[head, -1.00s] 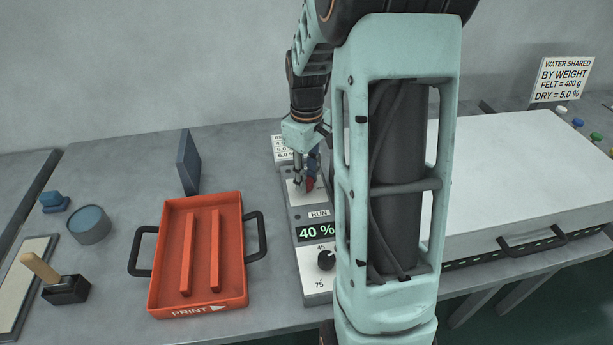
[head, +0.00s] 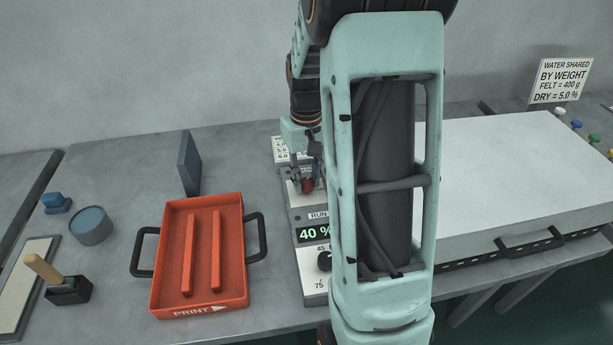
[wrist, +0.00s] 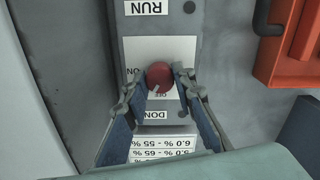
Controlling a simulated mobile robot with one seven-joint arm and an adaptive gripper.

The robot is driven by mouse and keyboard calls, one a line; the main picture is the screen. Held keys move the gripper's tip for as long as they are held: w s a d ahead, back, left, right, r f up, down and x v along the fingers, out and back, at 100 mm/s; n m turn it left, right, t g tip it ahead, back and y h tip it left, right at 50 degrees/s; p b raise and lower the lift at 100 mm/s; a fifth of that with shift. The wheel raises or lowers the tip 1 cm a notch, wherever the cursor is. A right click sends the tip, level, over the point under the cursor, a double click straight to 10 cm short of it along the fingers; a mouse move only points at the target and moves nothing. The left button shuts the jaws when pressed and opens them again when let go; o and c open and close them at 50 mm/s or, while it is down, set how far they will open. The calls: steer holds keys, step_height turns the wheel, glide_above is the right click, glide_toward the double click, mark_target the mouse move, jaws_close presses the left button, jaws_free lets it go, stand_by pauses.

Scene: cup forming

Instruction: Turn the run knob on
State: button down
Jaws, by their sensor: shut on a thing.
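The red run knob (wrist: 160,75) sits on a white plate of the control panel, with an ON label to its left and an OFF label just below it in the wrist view. A pale pointer mark on the knob points down and slightly left, near OFF. My gripper (wrist: 159,80) is shut on the knob, one finger on each side. In the head view the knob (head: 308,186) shows below my gripper (head: 306,178), which is partly hidden by my arm.
The panel has a 40 % display (head: 313,234) and a black dial (head: 324,261), partly behind my arm. An orange PRINT tray (head: 241,280) lies left of it. A large white-topped unit (head: 520,170) stands to the right.

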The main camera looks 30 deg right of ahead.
mark_target(306, 181)
steer(key=m+p, duration=0.1)
steer(key=m, duration=0.5)
steer(key=shift+r+m, duration=0.1)
steer(key=shift+m, duration=0.2)
steer(key=m+p, duration=0.2)
steer(key=m, duration=0.3)
steer(key=shift+m, duration=0.3)
steer(key=c, duration=1.6)
jaws_free()
step_height(306, 181, up, 12)
